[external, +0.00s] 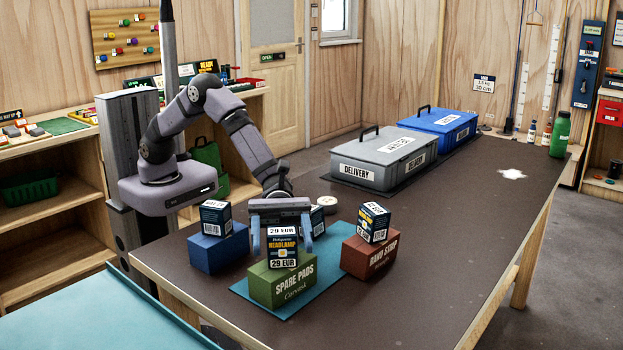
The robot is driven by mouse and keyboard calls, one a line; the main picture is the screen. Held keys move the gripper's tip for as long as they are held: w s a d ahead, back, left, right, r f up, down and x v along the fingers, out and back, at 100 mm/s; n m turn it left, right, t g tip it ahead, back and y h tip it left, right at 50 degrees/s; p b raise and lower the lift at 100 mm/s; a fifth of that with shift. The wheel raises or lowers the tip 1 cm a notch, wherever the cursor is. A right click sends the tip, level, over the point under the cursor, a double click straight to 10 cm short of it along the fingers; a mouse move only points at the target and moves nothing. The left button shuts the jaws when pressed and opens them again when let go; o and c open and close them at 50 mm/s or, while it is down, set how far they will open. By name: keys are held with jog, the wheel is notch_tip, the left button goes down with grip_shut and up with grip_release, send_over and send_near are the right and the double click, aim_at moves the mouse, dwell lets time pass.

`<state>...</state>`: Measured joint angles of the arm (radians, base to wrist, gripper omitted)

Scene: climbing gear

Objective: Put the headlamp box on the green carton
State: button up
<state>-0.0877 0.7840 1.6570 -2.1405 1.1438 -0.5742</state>
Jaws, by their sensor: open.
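The headlamp box (283,251), dark with a 29 EUR label, stands upright on top of the green carton (283,287), which is marked SPARE PADS. My gripper (281,238) is above and around the box, pointing down. Its fingers are open, one on each side of the box, with a visible gap at the right finger. The box appears to rest on the carton's top. The far side of the box is hidden.
A blue carton (217,253) to the left and a red carton (370,258) to the right each bear a similar small box. Grey (379,174) and blue lidded crates stand further back. The table's right side is mostly clear.

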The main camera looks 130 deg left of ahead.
jog(key=b+v, duration=0.2)
jog(key=v, duration=1)
jog(key=shift+r, duration=0.1)
jog(key=s+d+r+m+g+h+p, duration=0.2)
jog(key=s+d+r+m+g+p, duration=0.4)
jog(key=d+m, duration=0.3)
jog(key=s+d+f+m+g+y, duration=0.1)
jog(key=s+d+f+m+g, duration=0.2)
jog(key=s, duration=0.5)
jog(key=s+a+f+m+g+y+p, duration=0.2)
jog(key=s+a+m+y, duration=0.15)
jog(key=s, duration=0.35)
jog(key=s+a+f+m+g+y+p, duration=0.2)
jog(key=s+m+g+y+p, duration=0.15)
jog(key=s, duration=0.35)
jog(key=s+a+m+t+y+p, duration=0.1)
jog(key=s+a+m+y, duration=0.1)
jog(key=a, duration=0.4)
jog(key=s+a+m+y+p, duration=0.1)
jog(key=s+a+m+y, duration=0.1)
jog(key=a+m+y, duration=0.2)
jog(key=shift+s+a+m+t+y+p, duration=0.35)
jog(key=shift+a+m+y+p, duration=0.05)
jog(key=shift+a+m, duration=0.55)
